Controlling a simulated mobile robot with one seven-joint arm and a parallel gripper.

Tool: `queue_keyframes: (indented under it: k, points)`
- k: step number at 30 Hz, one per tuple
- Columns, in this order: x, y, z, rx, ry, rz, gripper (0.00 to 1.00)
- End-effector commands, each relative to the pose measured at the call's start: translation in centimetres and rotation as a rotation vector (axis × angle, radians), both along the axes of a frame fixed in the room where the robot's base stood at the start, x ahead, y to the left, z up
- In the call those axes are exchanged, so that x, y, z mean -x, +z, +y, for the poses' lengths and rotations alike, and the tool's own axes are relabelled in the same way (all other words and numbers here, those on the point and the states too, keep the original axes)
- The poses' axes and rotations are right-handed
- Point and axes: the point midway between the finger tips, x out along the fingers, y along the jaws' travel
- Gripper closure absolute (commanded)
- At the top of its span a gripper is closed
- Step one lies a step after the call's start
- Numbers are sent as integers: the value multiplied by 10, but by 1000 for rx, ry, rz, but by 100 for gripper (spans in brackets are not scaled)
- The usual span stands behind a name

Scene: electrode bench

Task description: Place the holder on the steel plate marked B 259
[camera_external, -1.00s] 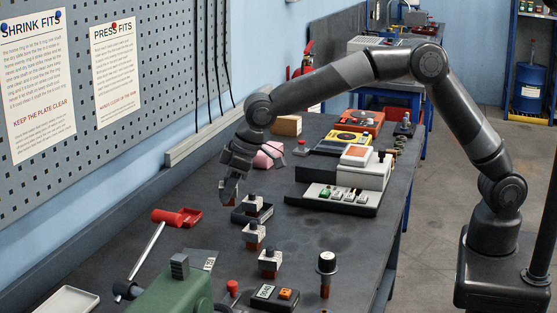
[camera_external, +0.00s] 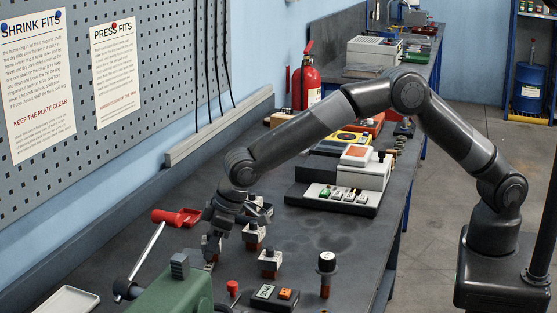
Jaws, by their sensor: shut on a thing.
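My gripper (camera_external: 212,246) is low over the near left part of the bench, shut on a small holder (camera_external: 211,243). Similar holders, pale blocks with dark tops and red-brown lower parts, stand to the right: one (camera_external: 253,237) close beside my gripper and another (camera_external: 270,261) nearer the camera. A further one behind is partly hidden by my arm.
The bench middle right is clear.

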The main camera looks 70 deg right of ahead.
Motion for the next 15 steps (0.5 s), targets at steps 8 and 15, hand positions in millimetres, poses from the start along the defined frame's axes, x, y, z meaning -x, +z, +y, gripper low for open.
queue_keyframes:
  k: [8, 15]
  points:
    - [-1, 1, 0, -3, -1, -3, 100]
    - [0, -1, 0, -2, -1, -1, 44]
